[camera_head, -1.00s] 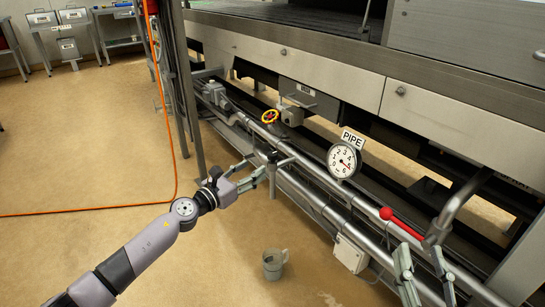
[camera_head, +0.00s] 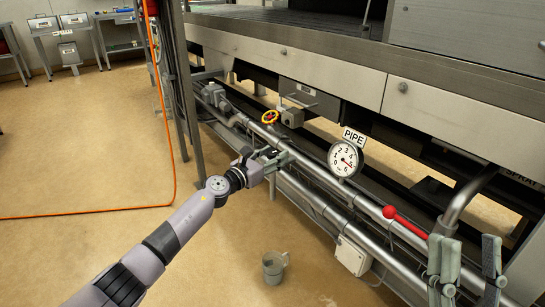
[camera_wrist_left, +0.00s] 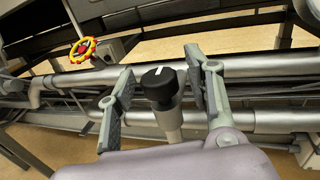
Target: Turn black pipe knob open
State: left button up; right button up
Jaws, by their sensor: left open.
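The black pipe knob (camera_wrist_left: 160,84), with a white mark on its top, sits on a short metal stem in the left wrist view. My left gripper (camera_wrist_left: 160,95) is open, with one finger on each side of the knob and visible gaps between. In the head view, my left gripper (camera_head: 268,157) is at the pipes and hides the knob. My right gripper (camera_head: 465,268) is open and empty at the lower right, near the red-handled lever.
A yellow and red handwheel (camera_head: 270,117) is on the pipes further back, also in the left wrist view (camera_wrist_left: 82,50). A red lever handle (camera_head: 404,221) lies along the pipe. A grey mug (camera_head: 274,267) stands on the floor. An orange hose (camera_head: 90,212) crosses the floor.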

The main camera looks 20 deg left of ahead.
pick_arm(q)
grip_shut()
dwell(0.6)
